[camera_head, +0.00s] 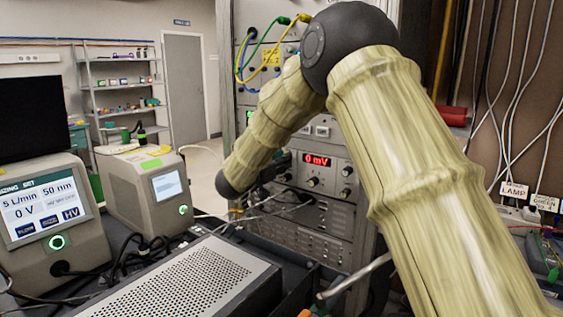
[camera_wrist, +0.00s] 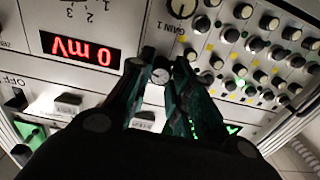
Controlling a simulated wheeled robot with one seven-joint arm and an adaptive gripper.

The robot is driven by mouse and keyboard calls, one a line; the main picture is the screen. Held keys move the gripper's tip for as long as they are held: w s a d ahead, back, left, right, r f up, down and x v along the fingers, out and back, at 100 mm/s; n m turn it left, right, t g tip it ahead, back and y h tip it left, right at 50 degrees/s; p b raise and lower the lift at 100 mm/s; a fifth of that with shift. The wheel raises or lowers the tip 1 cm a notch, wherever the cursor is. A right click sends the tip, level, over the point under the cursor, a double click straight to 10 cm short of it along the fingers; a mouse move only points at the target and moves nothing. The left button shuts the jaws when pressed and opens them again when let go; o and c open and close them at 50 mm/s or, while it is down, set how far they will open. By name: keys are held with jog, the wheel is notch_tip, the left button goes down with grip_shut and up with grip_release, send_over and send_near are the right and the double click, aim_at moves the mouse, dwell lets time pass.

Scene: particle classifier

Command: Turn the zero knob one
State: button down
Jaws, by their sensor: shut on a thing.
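In the wrist view a small round knob (camera_wrist: 161,75) with a light face sits on the pale panel beside the red display (camera_wrist: 80,52). My gripper (camera_wrist: 164,66) has its two dark green fingers on either side of this knob, shut on it. Its label is not readable, so I cannot confirm that it is zero knob one. The display reads 0 mV, upside down in this view. The same red display shows in the head view (camera_head: 317,160) on the rack.
A larger knob (camera_wrist: 182,8) labelled GAIN 1 is close above the fingertips. Several small knobs crowd the panel to the right. White switches (camera_wrist: 68,104) lie below the display. Cables (camera_head: 268,200) and a perforated metal box (camera_head: 190,283) are near the rack's front.

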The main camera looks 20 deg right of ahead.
jog(key=c, duration=1.3)
grip_release()
jog(key=v, duration=1.2)
jog(key=shift+d, duration=0.1)
